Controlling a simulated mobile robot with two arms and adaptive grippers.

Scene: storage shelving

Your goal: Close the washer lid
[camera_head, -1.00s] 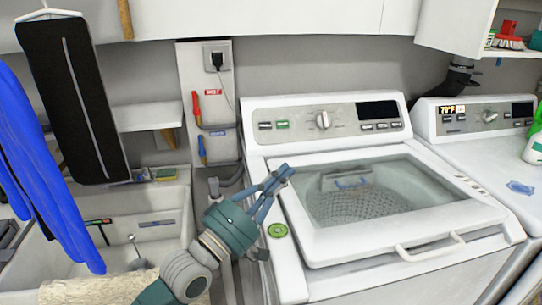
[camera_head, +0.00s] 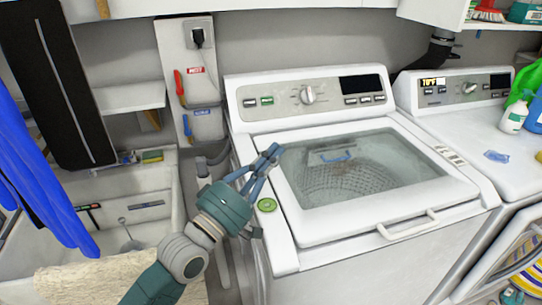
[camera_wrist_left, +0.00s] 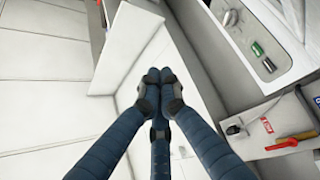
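The white washer (camera_head: 246,147) stands in the middle of the head view. Its lid (camera_head: 375,213), with a large clear window and a front handle (camera_head: 408,226), lies flat or nearly flat over the top opening. The perforated drum shows through the window. My left gripper (camera_head: 270,160) is at the washer's left edge, near the lid's back left corner. I cannot tell whether it touches the washer. In the left wrist view its blue fingers (camera_wrist_left: 157,78) meet at the tips, with nothing visible between them. My right gripper is not in view.
Shelves and cupboards hang above.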

